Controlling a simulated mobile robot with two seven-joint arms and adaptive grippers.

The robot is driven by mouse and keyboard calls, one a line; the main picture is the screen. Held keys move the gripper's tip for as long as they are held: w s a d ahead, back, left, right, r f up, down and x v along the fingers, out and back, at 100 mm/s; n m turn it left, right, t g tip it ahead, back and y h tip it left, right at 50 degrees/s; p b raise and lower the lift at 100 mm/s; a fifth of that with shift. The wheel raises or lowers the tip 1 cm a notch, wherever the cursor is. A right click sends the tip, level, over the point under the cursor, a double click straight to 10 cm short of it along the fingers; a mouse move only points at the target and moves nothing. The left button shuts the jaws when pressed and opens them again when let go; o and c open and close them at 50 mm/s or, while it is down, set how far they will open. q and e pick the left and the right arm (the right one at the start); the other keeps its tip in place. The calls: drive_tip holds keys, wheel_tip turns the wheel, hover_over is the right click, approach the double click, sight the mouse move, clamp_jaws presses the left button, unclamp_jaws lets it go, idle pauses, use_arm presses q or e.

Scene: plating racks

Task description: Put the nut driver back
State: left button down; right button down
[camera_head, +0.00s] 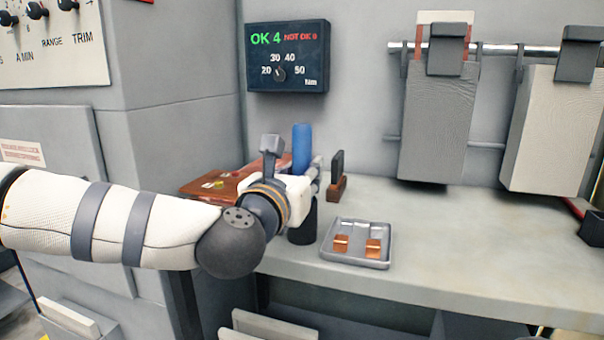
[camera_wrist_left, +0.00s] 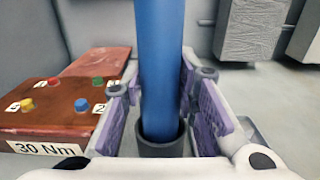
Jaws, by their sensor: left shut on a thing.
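The nut driver shows as an upright blue handle (camera_head: 302,137), and it fills the middle of the left wrist view (camera_wrist_left: 160,60). Its lower end goes inside the rim of a dark round cup (camera_wrist_left: 160,146), which stands on the bench in the head view (camera_head: 303,232). How deep it sits is hidden. My left gripper (camera_head: 314,176) is shut on the handle, with purple-padded fingers on either side in the left wrist view (camera_wrist_left: 163,90). My right gripper is not in view.
A red-brown block (camera_wrist_left: 75,75) with coloured, numbered pegs and a "30 Nm" label is left of the cup. A grey tray (camera_head: 357,262) with copper pieces is to its right. A dark upright piece (camera_head: 337,165) stands behind. The bench's right side (camera_head: 460,250) is clear.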

use_arm(q)
drive_tip(key=shift+r, duration=0.1)
drive_tip(key=c, duration=1.3)
unclamp_jaws()
drive_tip(key=shift+f, duration=0.25)
